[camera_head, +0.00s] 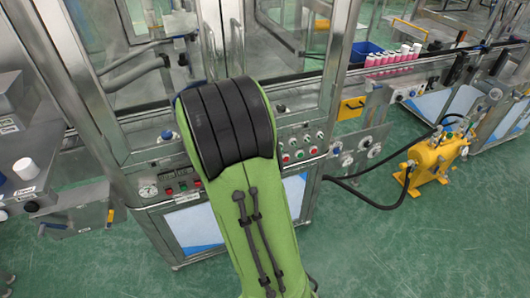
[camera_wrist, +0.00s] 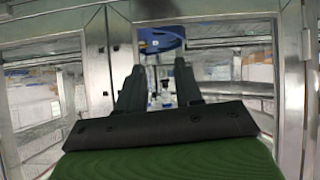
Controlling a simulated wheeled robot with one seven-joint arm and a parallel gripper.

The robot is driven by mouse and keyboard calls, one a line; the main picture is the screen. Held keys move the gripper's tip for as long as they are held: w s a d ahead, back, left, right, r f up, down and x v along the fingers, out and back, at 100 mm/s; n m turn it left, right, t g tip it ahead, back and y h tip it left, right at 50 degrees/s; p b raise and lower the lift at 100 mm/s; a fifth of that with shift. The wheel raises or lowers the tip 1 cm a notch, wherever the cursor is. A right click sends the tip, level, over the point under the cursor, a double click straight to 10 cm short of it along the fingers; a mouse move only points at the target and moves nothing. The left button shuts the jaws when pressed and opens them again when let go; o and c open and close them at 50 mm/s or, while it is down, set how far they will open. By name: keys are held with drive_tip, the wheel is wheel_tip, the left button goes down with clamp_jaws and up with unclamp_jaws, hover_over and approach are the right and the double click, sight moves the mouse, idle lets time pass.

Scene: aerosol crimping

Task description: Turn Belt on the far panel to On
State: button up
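My gripper shows in the wrist view (camera_wrist: 158,72), its two dark fingers spread apart with nothing held between them. In the head view my green and black arm hides the gripper. A button panel (camera_head: 297,148) with red, green and white controls sits on the machine's front, just right of my arm. A small box with dark knobs (camera_head: 408,92) is on the conveyor line farther right. The labels are too small to read, so I cannot tell which control is Belt or its setting.
A steel-framed glass machine (camera_head: 128,142) stands in front of me. Pink and white cans (camera_head: 385,60) stand in rows on the conveyor at the back right. A yellow pump (camera_head: 432,158) with black hoses stands on the green floor (camera_head: 400,250), which is clear at the lower right.

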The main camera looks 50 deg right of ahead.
drive_tip(key=s+d+f+t+h+p, duration=0.1)
drive_tip(key=d+f+h+p, duration=0.2)
drive_tip(key=d+f, duration=0.5)
drive_tip(key=s+d+f+h+p, duration=0.1)
drive_tip(key=d+f+h+p, duration=0.3)
drive_tip(key=d, duration=0.8)
drive_tip(key=s+a+f+n+t+y+p, duration=0.2)
drive_tip(key=s+f+t, duration=0.1)
drive_tip(key=s+f, duration=0.45)
drive_tip(key=s+a+f+n+t+y+p, duration=0.1)
drive_tip(key=s+a+f+n+t+p, duration=0.15)
drive_tip(key=s+f, duration=0.45)
drive_tip(key=b+x, duration=1.4)
drive_tip(key=b, duration=1)
drive_tip(key=shift+w+d, duration=0.2)
drive_tip(key=shift+d, duration=0.25)
